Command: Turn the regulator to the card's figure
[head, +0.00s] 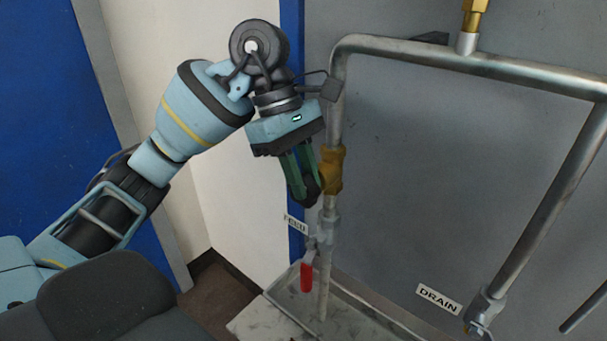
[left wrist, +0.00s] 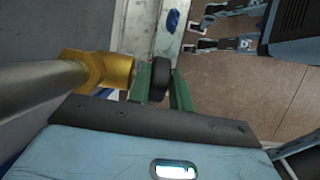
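The regulator's brass body (head: 332,168) sits on the upright metal pipe. It also shows at the left of the left wrist view (left wrist: 103,72). Its round black knob (left wrist: 161,70) sticks out sideways from the body. My left gripper (head: 306,188) points down beside the body, its green fingers (left wrist: 163,88) on either side of the knob. I see no clear gap between fingers and knob, but cannot tell whether they grip it. The fingers partly hide the knob, and I see no marks on it. No card with a figure is legible.
A pipe loop (head: 440,56) crosses the grey panel, with a brass fitting (head: 474,18) at the top. A red-handled valve (head: 306,277) hangs below the regulator, near a partly hidden label (head: 296,224). A DRAIN label (head: 438,300) is at lower right. A pale tray (head: 262,318) lies beneath.

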